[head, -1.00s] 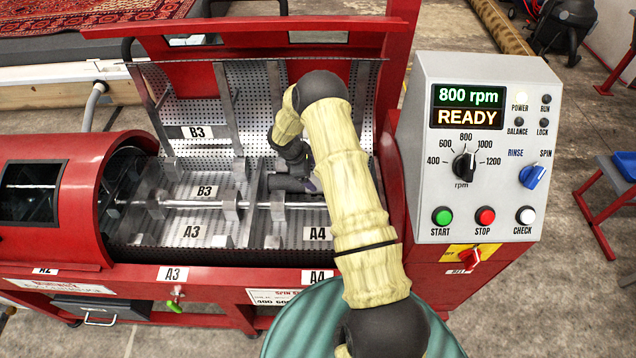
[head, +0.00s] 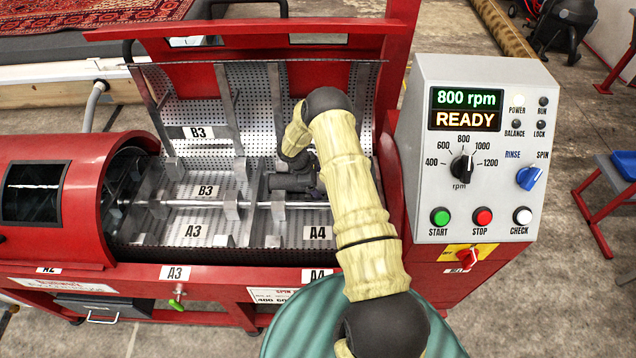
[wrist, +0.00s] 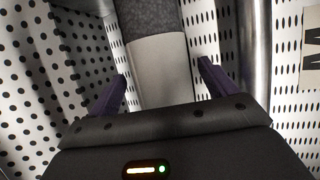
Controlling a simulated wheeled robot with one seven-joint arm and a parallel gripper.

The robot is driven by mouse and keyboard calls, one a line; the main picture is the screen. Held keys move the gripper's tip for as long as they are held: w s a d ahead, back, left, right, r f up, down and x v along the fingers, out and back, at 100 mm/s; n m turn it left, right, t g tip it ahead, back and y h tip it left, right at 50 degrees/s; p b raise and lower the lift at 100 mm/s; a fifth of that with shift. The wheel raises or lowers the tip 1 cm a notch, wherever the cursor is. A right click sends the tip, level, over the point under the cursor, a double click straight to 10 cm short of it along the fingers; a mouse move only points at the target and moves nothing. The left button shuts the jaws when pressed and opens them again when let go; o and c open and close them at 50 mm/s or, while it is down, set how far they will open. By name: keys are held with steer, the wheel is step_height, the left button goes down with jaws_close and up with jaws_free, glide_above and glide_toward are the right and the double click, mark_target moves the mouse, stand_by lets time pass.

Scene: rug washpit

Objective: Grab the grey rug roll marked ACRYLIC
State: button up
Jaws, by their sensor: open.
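In the wrist view, a dark grey roll (wrist: 152,14) with a plain pale section (wrist: 160,62) lies ahead of my gripper (wrist: 162,72). The two purple fingers are spread apart, one on either side of the pale section as seen from the wrist. I cannot tell whether they touch it. No ACRYLIC marking is readable. In the head view my gripper (head: 290,181) is down inside the open red spin machine (head: 225,277), in the right part of the drum above the A4 label (head: 317,233).
Perforated drum walls (wrist: 45,70) stand close on both sides of my gripper. A metal shaft (head: 190,203) and upright dividers (head: 231,205) cross the drum. The raised lid (head: 250,90) is behind. A control panel (head: 480,150) reading 800 rpm READY stands to the right.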

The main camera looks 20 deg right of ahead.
steer(key=shift+r, duration=0.1)
steer(key=c, duration=1.5)
steer(key=shift+o, duration=0.2)
steer(key=shift+r, duration=0.1)
step_height(320, 180, up, 10)
steer(key=shift+f+b, duration=0.1)
steer(key=shift+b, duration=0.6)
